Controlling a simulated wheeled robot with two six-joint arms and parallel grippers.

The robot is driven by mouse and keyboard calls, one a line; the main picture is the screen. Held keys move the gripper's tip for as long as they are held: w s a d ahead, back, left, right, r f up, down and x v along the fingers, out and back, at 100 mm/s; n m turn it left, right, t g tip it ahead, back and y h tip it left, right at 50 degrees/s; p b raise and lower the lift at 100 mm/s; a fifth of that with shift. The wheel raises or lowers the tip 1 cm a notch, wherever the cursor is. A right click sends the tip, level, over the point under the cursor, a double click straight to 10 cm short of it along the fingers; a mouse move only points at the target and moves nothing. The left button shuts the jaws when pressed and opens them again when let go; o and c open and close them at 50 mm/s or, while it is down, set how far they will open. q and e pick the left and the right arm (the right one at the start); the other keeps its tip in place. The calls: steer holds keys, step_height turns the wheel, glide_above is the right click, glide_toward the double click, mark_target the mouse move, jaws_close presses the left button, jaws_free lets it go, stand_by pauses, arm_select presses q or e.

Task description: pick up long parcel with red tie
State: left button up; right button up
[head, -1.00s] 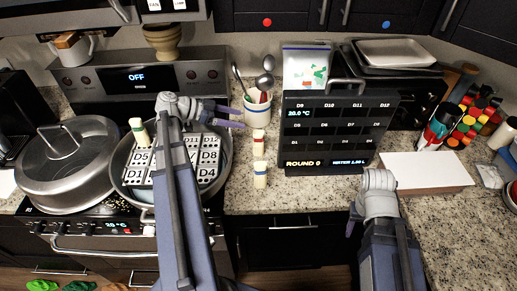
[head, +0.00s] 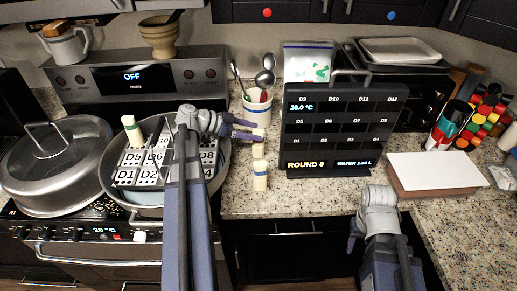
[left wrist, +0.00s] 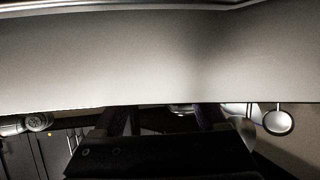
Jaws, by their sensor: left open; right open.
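The red-tied parcel cannot be made out clearly. A pale parcel part (head: 258,151) shows just below my left gripper's fingers, and its tie is covered. A cream parcel with a blue tie (head: 260,176) stands upright on the counter in front of it. A cream parcel with a green tie (head: 132,131) stands in the numbered rack (head: 127,159) in the pot. My left gripper (head: 257,130) is open, its fingers pointing right over the counter. My right gripper (head: 353,236) is open and low at the counter's front edge, far from the parcels.
A dark display board (head: 330,130) stands to the right. A lidded stockpot (head: 58,168) is at left. A brown box with a white top (head: 436,172) and spice jars (head: 478,122) are at right.

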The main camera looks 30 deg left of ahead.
arm_select(q)
steer(key=shift+w+d+f, duration=0.2)
steer(key=shift+w+d, duration=0.05)
steer(key=shift+d, duration=0.05)
jaws_close()
stand_by(0.5)
stand_by(0.8)
